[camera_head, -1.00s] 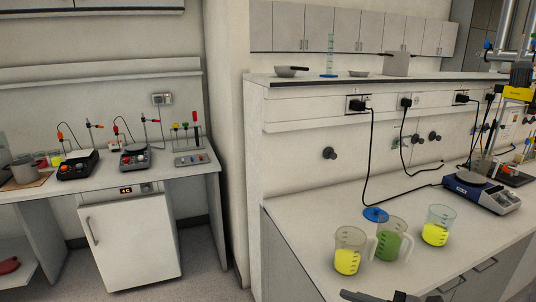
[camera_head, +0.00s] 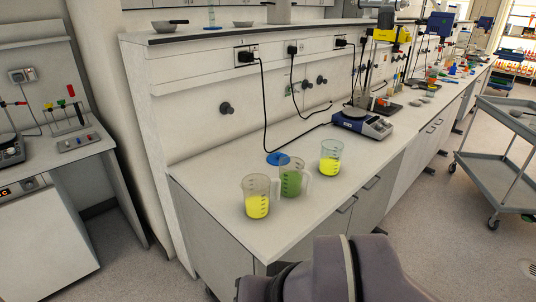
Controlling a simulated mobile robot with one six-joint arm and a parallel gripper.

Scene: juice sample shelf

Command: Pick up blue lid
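The blue lid (camera_head: 277,159) is a flat round disc near the left end of the white bench (camera_head: 220,185). It shows at the rim of the beaker with green liquid (camera_head: 291,181). I cannot tell whether it lies on the bench behind that beaker or touches it. A beaker with yellow liquid (camera_head: 257,204) stands in front to the left, and another yellow one (camera_head: 330,162) stands to the right. My grey-purple arm shows at the bottom of the picture, in front of the bench. My gripper is not visible.
A blue-and-white hotplate device (camera_head: 362,124) stands farther right on the bench, with a black cable running behind the beakers. A raised shelf (camera_head: 190,40) runs along the back. A grey cart (camera_head: 500,155) stands on the right, with open floor between.

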